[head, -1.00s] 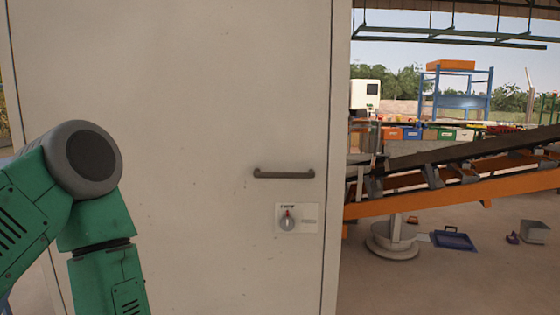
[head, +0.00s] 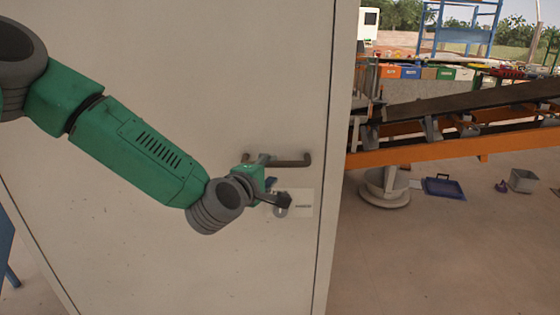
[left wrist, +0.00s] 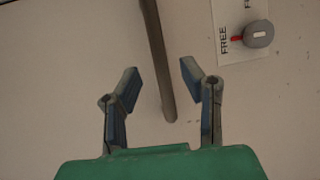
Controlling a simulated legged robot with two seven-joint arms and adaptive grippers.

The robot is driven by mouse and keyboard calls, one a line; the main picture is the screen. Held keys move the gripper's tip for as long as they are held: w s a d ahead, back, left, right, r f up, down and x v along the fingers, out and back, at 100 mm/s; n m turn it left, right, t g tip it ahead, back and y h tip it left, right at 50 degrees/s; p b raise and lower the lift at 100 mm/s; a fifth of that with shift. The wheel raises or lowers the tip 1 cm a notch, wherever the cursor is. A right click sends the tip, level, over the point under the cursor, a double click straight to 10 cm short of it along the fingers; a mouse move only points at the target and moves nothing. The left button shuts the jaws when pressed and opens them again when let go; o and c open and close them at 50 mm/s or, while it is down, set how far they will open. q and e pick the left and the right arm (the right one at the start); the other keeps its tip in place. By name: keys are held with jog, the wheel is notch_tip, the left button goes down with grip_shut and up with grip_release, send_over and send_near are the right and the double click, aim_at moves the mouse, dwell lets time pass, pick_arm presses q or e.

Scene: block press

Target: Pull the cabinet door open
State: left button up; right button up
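The cabinet door (head: 170,70) is a large off-white panel and looks shut, flush with its frame. Its dark bar handle (head: 295,161) runs level near the right edge in the head view. My left gripper (head: 275,180) is at the handle, with its fingers apart, one near the bar and one lower by the latch plate. In the left wrist view, the handle (left wrist: 158,60) runs down between the two open fingers (left wrist: 160,75), with a gap visible on each side. Whether the bar lies as deep as the fingertips is unclear. My right gripper is out of view.
A latch plate (head: 303,205) sits below the handle, its knob mostly hidden by my gripper. The left wrist view shows the grey knob (left wrist: 258,33) by the word FREE. Right of the cabinet stands an orange conveyor (head: 420,151); a blue tray (head: 444,187) lies on the floor.

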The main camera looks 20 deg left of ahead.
aim_at(276, 166)
pick_arm(q)
jog(key=w, duration=0.3)
jog(key=w+f, duration=0.1)
jog(key=w, duration=0.1)
jog(key=shift+a+p, duration=0.4)
jog(key=shift+w+d, duration=0.25)
jog(key=shift+d, duration=0.5)
grip_shut()
jog(key=shift+a, duration=0.2)
